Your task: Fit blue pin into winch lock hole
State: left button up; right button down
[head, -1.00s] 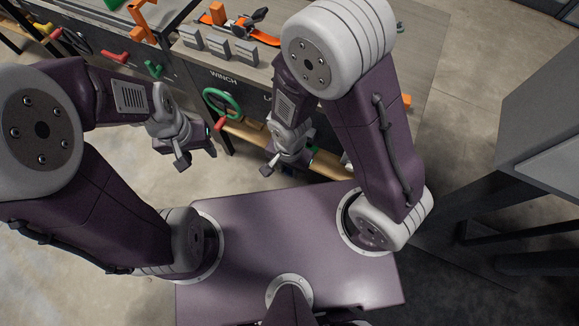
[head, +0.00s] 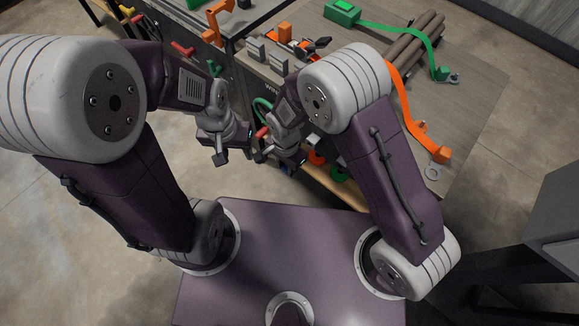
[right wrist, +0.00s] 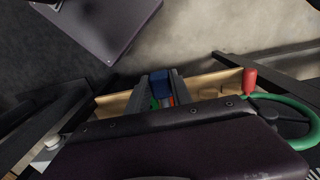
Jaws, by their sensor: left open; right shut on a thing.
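My right gripper (right wrist: 158,98) is shut on the blue pin (right wrist: 159,83), whose blue end shows between the fingertips in the right wrist view. In the head view my right gripper (head: 263,155) hangs in front of the bench, and the pin cannot be made out clearly there. My left gripper (head: 220,157) is open and empty, just left of the right one, over the floor. The winch's green handwheel (head: 262,106) with its red knob (head: 262,132) is on the bench front, partly behind my right arm. It also shows in the right wrist view (right wrist: 290,108). The lock hole is hidden.
A wooden lower shelf (head: 330,185) holds parts below the bench top (head: 470,110). Orange strap (head: 405,95), green strap (head: 410,33) and dark logs (head: 410,45) lie on top. A grey cabinet (head: 560,200) stands at right. The floor at left is clear.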

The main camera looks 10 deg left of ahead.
jog(key=shift+w+d+p, duration=0.2)
jog(key=shift+w+d, duration=0.5)
jog(key=shift+w, duration=0.3)
jog(key=shift+w+d+p, duration=0.2)
jog(key=shift+w+d, duration=0.45)
jog(key=shift+w, duration=0.35)
jog(key=shift+p, duration=0.35)
dwell(0.3)
jog(key=shift+w+d+p, duration=0.2)
jog(key=shift+w+d, duration=0.4)
jog(key=shift+w, duration=0.25)
jog(key=shift+w+d+p, duration=0.2)
jog(key=shift+w+d, duration=0.35)
jog(key=shift+w, duration=0.3)
jog(key=c, duration=1.1)
grip_release()
jog(key=shift+o, duration=0.2)
jog(key=shift+r, duration=0.1)
